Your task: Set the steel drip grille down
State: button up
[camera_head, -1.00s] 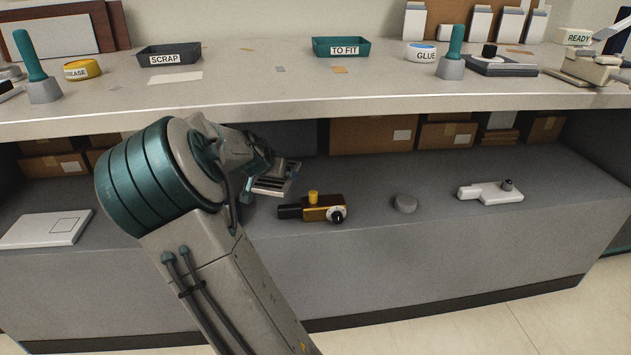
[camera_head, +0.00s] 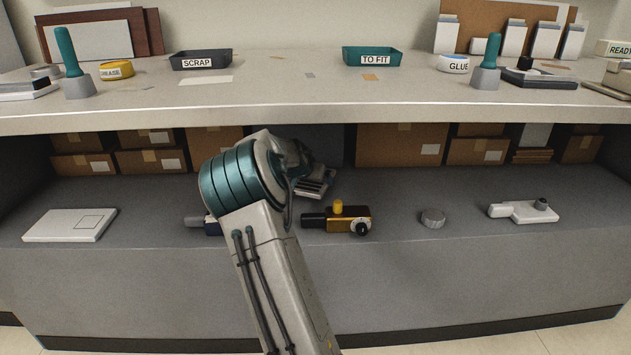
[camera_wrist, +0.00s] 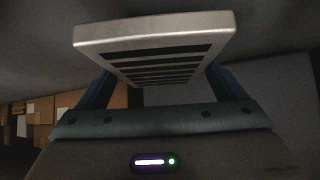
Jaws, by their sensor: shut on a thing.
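The steel drip grille (camera_wrist: 155,32) is a pale metal plate with a row of dark slots. In the wrist view my gripper (camera_wrist: 155,85) is shut on the grille, with a blue finger at each side of it. In the head view the grille (camera_head: 316,184) shows just right of my wrist, over the grey lower shelf (camera_head: 400,195). My own arm hides the gripper's fingers there. I cannot tell whether the grille touches the shelf.
A black and yellow device (camera_head: 345,219) stands close to the grille on its near side. A dark blue device (camera_head: 208,224) is partly hidden behind my arm. A grey puck (camera_head: 433,218), a white handled device (camera_head: 525,211) and a white slab (camera_head: 70,225) lie on the shelf. Cardboard boxes (camera_head: 400,145) line the back.

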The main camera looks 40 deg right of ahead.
jog(key=shift+d+r+x, duration=0.1)
jog(key=shift+r+x, duration=0.05)
jog(key=shift+x, duration=0.8)
jog(key=shift+d+r+x, duration=0.15)
jog(key=shift+x, duration=0.75)
jog(key=shift+w, duration=0.15)
jog(key=shift+f, duration=0.15)
jog(key=o, duration=1.3)
jog(key=shift+a+f, duration=0.1)
jog(key=shift+f, duration=0.05)
jog(key=shift+c, duration=0.2)
jog(key=shift+r, duration=0.25)
jog(key=p+v, duration=0.1)
jog(key=v, duration=0.3)
jog(key=shift+a+r, duration=0.2)
jog(key=shift+r, duration=0.1)
jog(key=s+a, duration=0.2)
jog(key=a, duration=0.1)
jog(key=s+a, duration=0.3)
jog(key=s+a+b, duration=0.1)
jog(key=s+a, duration=0.1)
jog(key=a, duration=0.2)
jog(key=shift+s, duration=0.3)
